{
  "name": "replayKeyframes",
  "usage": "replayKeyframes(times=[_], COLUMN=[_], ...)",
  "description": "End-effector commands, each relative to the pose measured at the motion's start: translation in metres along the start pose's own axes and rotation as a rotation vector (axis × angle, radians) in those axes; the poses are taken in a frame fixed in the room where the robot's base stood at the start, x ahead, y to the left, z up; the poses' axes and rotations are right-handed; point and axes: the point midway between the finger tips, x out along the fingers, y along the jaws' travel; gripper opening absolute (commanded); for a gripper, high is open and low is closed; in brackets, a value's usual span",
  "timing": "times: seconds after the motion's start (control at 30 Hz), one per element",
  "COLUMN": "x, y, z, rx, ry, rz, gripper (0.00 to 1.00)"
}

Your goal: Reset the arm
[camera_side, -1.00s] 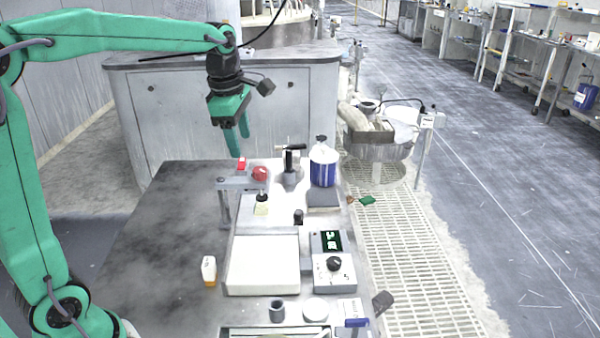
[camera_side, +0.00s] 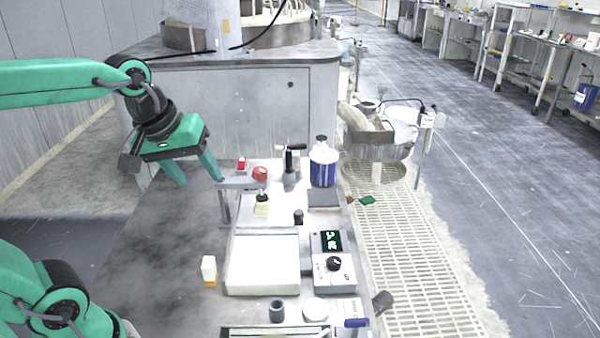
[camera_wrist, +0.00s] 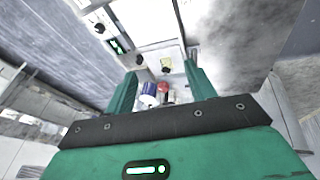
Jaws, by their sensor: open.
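My gripper (camera_side: 198,174) is green with two fingers spread apart. In the side view it hangs tilted above the left part of the dark bench, left of the grey bracket with the red knob (camera_side: 260,174). One fingertip overlaps the end of that bracket in the picture; I cannot tell whether they touch. In the wrist view the gripper (camera_wrist: 160,85) has its fingers apart, with the blue-and-white bottle (camera_wrist: 149,90) and the red knob seen between them at a distance. Nothing is held.
The bench (camera_side: 150,275) is clear at its left. A small white-and-orange bottle (camera_side: 209,268) stands left of the white platen block (camera_side: 262,262). A control box with a dial (camera_side: 334,275) and a blue-and-white bottle (camera_side: 323,168) stand right. A grey cabinet (camera_side: 235,110) stands behind.

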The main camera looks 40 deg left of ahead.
Motion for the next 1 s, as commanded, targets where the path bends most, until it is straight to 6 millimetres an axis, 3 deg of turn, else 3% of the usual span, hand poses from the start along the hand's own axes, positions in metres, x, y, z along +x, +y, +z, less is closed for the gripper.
replayKeyframes(times=[0.3, 0.5, 1.0], x=[0.003, 0.007, 0.009], y=[-0.02, -0.027, -0.029], z=[0.039, 0.052, 0.055], rx=[0.448, 0.622, 0.668], ry=[0.061, 0.089, 0.094], rz=[0.04, 0.049, 0.049], gripper=[0.55, 0.55, 0.55])
